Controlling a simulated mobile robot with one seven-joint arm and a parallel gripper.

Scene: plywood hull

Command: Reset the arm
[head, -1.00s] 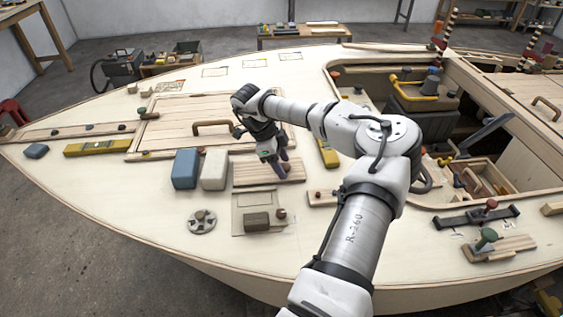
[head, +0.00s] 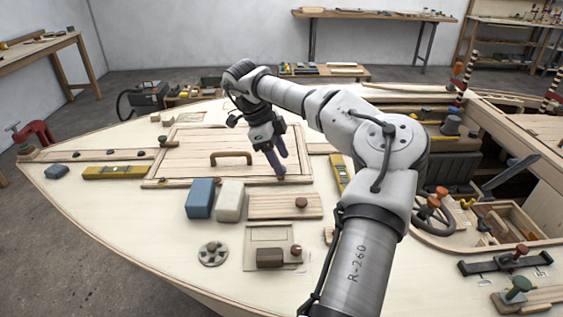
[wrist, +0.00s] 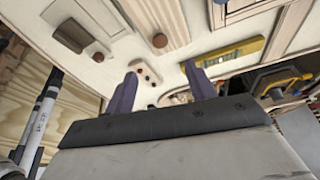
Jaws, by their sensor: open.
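My gripper (head: 277,163) is in the head view above the near right part of the hatch panel with the wooden handle. It points down with its purple fingers apart and nothing between them. In the wrist view the two fingers of my gripper (wrist: 162,95) stand well apart, with deck surface showing between them. My arm bends from the lower right up and over to the left. Whether the fingertips touch the deck cannot be told.
A hatch (head: 190,142) with a wooden handle (head: 231,158) lies below. Near it are a blue block (head: 200,198), a white block (head: 230,201), a slatted board (head: 270,207) with a round knob, a yellow level (head: 115,172) and a grey wheel (head: 212,254). An open cockpit (head: 455,160) lies right.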

